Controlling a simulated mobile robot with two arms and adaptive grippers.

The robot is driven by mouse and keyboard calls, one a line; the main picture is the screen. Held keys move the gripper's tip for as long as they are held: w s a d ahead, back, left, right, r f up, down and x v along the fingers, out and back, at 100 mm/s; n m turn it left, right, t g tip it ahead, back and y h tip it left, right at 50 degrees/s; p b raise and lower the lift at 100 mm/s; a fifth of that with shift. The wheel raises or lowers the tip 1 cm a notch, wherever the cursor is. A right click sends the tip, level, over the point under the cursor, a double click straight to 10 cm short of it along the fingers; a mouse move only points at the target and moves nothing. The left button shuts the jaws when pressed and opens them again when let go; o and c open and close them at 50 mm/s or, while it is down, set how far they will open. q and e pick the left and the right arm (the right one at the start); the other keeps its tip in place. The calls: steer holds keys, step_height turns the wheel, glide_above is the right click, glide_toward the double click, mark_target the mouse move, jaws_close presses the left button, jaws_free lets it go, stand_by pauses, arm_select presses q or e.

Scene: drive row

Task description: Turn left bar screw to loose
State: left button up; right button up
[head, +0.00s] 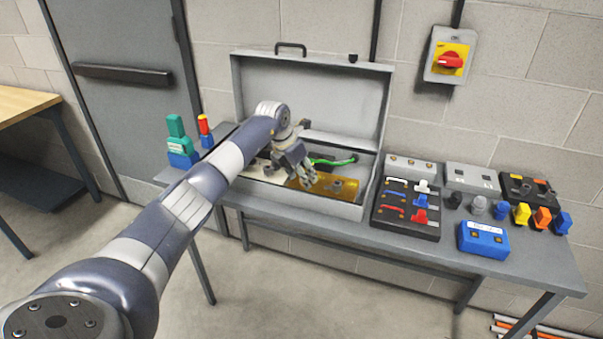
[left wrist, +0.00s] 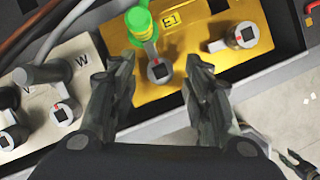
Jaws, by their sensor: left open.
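The gold bar (left wrist: 205,50) lies inside the grey case, and its gold surface also shows in the head view (head: 322,188). Its left screw (left wrist: 160,70) has a grey head with a dark square mark, and a green cable lug (left wrist: 140,20) lies just behind it. The bar's right screw (left wrist: 240,37) stands apart to the right. My left gripper (left wrist: 165,85) is open, with one finger on each side of the left screw; contact cannot be told. In the head view the left gripper (head: 303,180) hides part of the bar. What looks like my right gripper (left wrist: 297,162) shows at the corner.
A white terminal block (left wrist: 95,55) with several grey screws and cables sits left of the bar. The case's raised lid (head: 310,95) stands behind. A black tray (head: 408,228), a blue box (head: 483,240) and small parts crowd the bench to the right.

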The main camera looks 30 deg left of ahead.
arm_select(q)
steer(key=shift+f, duration=0.1)
arm_select(e)
steer(key=shift+d, duration=0.35)
arm_select(q)
steer(key=c, duration=1)
arm_select(e)
steer(key=shift+d, duration=0.1)
